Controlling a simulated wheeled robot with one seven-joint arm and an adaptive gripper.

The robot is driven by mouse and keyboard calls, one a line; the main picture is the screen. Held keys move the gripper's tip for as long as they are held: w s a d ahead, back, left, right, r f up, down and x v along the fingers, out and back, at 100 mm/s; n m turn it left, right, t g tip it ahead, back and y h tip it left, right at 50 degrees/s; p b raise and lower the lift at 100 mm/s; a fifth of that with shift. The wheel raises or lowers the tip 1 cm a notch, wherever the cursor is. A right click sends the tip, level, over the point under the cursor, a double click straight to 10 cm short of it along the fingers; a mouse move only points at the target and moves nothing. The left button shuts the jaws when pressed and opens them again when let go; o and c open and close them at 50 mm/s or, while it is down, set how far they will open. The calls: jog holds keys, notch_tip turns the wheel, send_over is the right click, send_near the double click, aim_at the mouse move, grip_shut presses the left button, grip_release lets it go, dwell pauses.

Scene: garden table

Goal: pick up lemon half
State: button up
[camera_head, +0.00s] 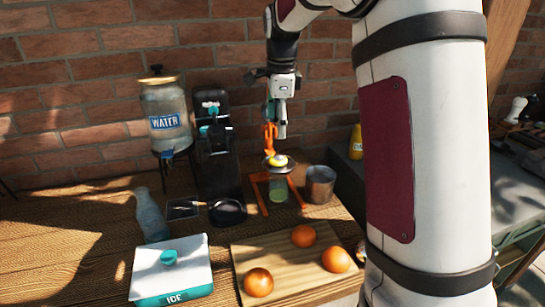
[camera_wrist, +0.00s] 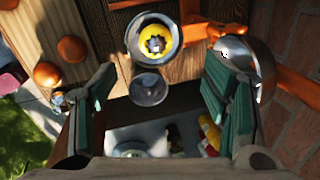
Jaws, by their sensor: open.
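The lemon half (camera_head: 277,160) sits in the dark dish of a juicer stand with orange legs (camera_head: 262,194). In the wrist view a yellow ring with a dark centre (camera_wrist: 164,33), which looks like the lemon half, lies in a round pale-rimmed dish. My gripper (camera_head: 279,127) is above the juicer, apart from the lemon half. In the wrist view my gripper (camera_wrist: 160,68) is open, with nothing between its teal-padded fingers. The juicer's orange lever (camera_head: 269,137) stands up close beside my gripper. Its silver dome (camera_wrist: 235,52) shows near the right finger.
A greenish glass (camera_head: 278,189) stands under the dish. A metal cup (camera_head: 320,184) is just right of the juicer. Oranges (camera_head: 303,236) lie on a cutting board (camera_head: 285,262) in front. A black machine (camera_head: 217,160) and water dispenser (camera_head: 165,115) stand left, near the brick wall.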

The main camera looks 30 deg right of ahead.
send_over(278, 152)
jog(key=f, duration=0.5)
jog(key=shift+s+a+f, duration=0.2)
jog(key=shift+f, duration=0.05)
notch_tip(278, 152, down, 4)
jog(key=shift+d+f+p, duration=0.1)
jog(key=shift+p, duration=0.75)
jog(key=shift+w+f, duration=0.15)
jog(key=shift+f, duration=0.35)
jog(key=c, duration=1.3)
jog(key=shift+r, duration=0.15)
jog(key=shift+c, duration=0.2)
